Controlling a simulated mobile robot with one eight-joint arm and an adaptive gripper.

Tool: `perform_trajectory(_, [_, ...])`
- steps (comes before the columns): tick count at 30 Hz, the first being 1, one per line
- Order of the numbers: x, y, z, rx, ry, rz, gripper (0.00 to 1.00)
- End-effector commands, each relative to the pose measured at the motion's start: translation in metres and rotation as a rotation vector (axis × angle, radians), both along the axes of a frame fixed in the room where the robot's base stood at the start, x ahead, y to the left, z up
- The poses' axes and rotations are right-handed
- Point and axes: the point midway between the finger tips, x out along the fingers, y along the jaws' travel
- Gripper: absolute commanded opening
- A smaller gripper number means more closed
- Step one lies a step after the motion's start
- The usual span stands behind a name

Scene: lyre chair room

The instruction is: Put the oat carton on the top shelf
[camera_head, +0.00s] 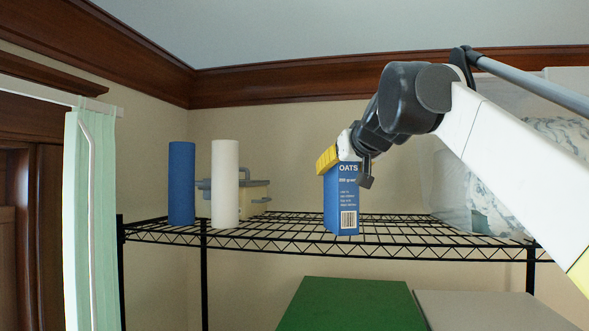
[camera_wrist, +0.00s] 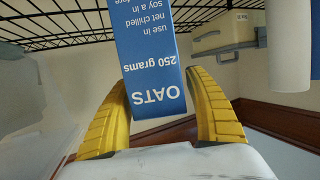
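The oat carton (camera_head: 341,205) is a blue box with white lettering and a barcode. It stands upright at the wire shelf (camera_head: 275,237), and its base appears to be on the black wires. My gripper (camera_head: 328,158) is at the carton's upper end, coming from the right. In the wrist view the yellow fingers lie on both sides of the carton (camera_wrist: 152,65), close against it, and seem to grip it. The carton's lower end is out of the wrist view.
A blue cylinder (camera_head: 181,183) and a white cylinder (camera_head: 225,184) stand at the shelf's left, with a beige case (camera_head: 257,197) behind. A clear bin (camera_head: 455,190) is at the right. Green (camera_head: 350,305) and grey (camera_head: 490,310) surfaces lie below. The shelf is bare around the carton.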

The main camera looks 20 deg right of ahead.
Motion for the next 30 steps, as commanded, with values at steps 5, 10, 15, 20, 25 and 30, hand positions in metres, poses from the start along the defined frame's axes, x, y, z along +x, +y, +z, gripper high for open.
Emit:
perform_trajectory(5, [0.0, 0.0, 0.0, 0.0, 0.0, 0.0, 0.63])
perform_trajectory(10, [-0.008, 0.001, 0.005, 0.0, 0.0, 0.0, 0.63])
perform_trajectory(15, [-0.039, 0.008, 0.013, 0.001, 0.0, -0.001, 0.63])
perform_trajectory(20, [-0.074, 0.014, 0.024, 0.001, 0.001, -0.001, 0.63])
perform_trajectory(25, [-0.1, 0.019, 0.034, 0.0, 0.0, -0.001, 0.63])
perform_trajectory(30, [-0.112, 0.022, 0.038, 0.001, 0.0, -0.001, 0.63])
